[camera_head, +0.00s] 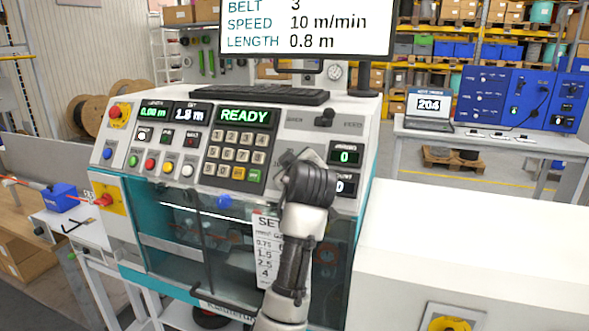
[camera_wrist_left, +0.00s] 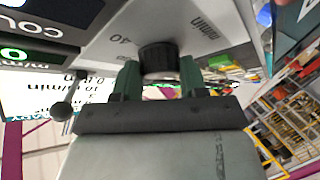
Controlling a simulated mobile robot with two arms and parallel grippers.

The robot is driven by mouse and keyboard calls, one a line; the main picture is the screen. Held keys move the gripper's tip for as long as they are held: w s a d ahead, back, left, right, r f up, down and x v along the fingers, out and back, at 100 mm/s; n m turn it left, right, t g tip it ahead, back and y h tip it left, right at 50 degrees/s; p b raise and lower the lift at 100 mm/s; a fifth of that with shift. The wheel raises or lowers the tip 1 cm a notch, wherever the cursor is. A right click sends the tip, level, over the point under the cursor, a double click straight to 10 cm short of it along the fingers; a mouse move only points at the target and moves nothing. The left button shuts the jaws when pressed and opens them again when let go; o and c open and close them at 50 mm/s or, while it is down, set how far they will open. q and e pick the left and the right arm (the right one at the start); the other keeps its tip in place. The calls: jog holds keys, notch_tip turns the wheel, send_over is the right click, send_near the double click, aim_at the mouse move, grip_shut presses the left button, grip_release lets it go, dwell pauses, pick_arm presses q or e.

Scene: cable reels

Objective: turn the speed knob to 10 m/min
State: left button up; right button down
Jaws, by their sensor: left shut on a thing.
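The speed knob (camera_wrist_left: 158,58) is dark and ribbed, on the panel face in the left wrist view. Beside it I read "40" and "m/min"; its pointer is hidden, so I cannot tell its setting. My left gripper (camera_wrist_left: 159,80) has its green fingers on both sides of the knob, shut on it. In the head view my left arm reaches up in front of the console (camera_head: 226,190) and hides the knob. The screen (camera_head: 305,25) reads belt 3, speed 10 m/min, length 0.8 m. My right gripper is in neither view.
A keypad (camera_head: 236,156) and the "READY" display (camera_head: 244,116) are left of my wrist. A black lever (camera_head: 325,118) stands above it, and displays showing 0 (camera_head: 345,157) are to its right. A white surface (camera_head: 460,250) lies clear at the right.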

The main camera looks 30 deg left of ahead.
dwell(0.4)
pick_arm(q)
jog(key=o, duration=0.9)
jog(key=shift+s+d+b, duration=0.3)
jog(key=b+v, duration=0.3)
jog(key=v, duration=0.7)
jog(key=shift+w, duration=0.1)
